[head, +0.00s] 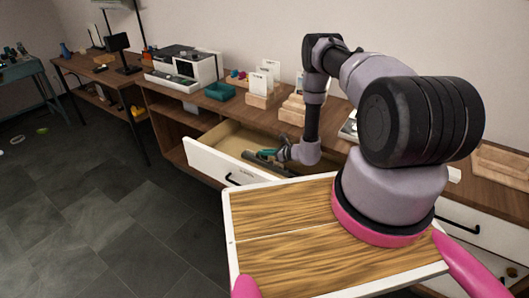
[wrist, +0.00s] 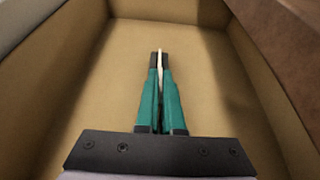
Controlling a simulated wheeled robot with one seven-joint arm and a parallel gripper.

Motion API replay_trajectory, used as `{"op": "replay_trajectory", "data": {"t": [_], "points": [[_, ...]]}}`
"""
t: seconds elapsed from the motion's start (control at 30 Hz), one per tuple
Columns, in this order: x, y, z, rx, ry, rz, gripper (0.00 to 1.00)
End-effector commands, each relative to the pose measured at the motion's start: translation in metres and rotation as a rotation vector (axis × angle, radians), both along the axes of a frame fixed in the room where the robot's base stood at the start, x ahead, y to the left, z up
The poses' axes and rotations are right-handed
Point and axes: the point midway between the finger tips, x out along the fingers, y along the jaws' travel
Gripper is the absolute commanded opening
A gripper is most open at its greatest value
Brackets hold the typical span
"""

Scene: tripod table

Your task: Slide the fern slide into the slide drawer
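The slide drawer (head: 205,158) is pulled open, with a white front, a black handle and a tan interior. Its tan floor and walls fill most of the wrist view (wrist: 100,75). My gripper (head: 263,154) is over the open drawer, and its teal fingers with dark tips also show in the wrist view (wrist: 159,62). The fingers are nearly together on a thin pale piece, the fern slide (wrist: 160,66), seen edge-on. Its face and any fern marking are hidden. I cannot tell whether it touches the drawer floor.
The wooden counter (head: 240,106) above the drawer holds a teal tray (head: 219,91), a grey-white machine (head: 184,68) and wooden blocks with white cards (head: 262,88). The drawer walls stand close around my gripper. Open floor (head: 110,215) lies to the left.

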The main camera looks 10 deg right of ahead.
Motion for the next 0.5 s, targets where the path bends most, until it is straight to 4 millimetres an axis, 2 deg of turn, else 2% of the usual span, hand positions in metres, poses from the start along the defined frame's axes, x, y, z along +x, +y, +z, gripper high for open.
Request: {"op": "replay_trajectory", "data": {"t": [0.5], "points": [[0.0,0.0,-0.016,0.001,0.001,0.0,0.0]]}}
